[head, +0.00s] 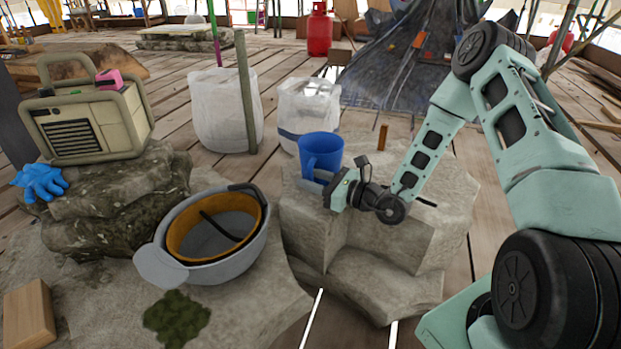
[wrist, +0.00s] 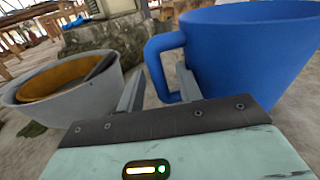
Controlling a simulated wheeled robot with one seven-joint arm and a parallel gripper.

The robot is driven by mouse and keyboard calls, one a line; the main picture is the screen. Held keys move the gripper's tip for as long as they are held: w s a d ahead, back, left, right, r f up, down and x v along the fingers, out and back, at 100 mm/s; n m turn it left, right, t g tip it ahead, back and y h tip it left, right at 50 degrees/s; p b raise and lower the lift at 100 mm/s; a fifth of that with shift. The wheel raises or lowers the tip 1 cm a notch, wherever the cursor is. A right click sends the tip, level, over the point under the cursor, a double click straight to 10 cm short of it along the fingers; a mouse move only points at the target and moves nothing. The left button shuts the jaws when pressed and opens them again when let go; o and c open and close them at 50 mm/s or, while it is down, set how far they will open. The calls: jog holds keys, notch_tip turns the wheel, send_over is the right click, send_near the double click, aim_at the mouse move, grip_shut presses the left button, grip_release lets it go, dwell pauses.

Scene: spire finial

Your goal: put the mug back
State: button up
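The blue mug (head: 322,150) stands upright on the pale stone block in the middle of the head view. Its body fills the right of the wrist view (wrist: 250,50), with the handle (wrist: 160,68) on its left side. My gripper (head: 316,180) is low beside the mug, on its near side. In the wrist view my two fingers (wrist: 158,84) are apart, one left of the handle and the other appearing within the handle's loop. I see no clear grip on the handle, and contact cannot be told.
A grey hard hat (head: 225,265) with an orange inside lies upturned on the stone, left of the block. A radio (head: 95,125) and blue gloves (head: 38,182) are on rocks further left. White sacks (head: 215,105) stand behind. A small brown upright piece (head: 382,137) stands right of the mug.

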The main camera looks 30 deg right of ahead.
jog(key=p+v, duration=0.5)
jog(key=v, duration=0.6)
jog(key=s+a+r+n+g+y, duration=0.25)
jog(key=a+r+n+g, duration=0.2)
jog(key=a, duration=0.25)
jog(key=s+a+r+n+g+y, duration=0.2)
jog(key=a+r+n+g+y, duration=0.2)
jog(key=a+n+g, duration=0.25)
jog(key=s+a+r+n+g+h, duration=0.1)
jog(key=s+a+r+n+h, duration=0.2)
jog(key=s+n+h, duration=0.2)
jog(key=s+a+r+n+g+h, duration=0.1)
jog(key=s+a+r+n+h, duration=0.2)
jog(key=s+n+h, duration=0.2)
jog(key=s+a+r+n+g+h, duration=0.2)
jog(key=s+r+n+h, duration=0.2)
jog(key=s+n, duration=0.5)
jog(key=shift+s+a+n+h, duration=0.4)
jog(key=shift+n+h, duration=0.55)
jog(key=shift+n, duration=2.15)
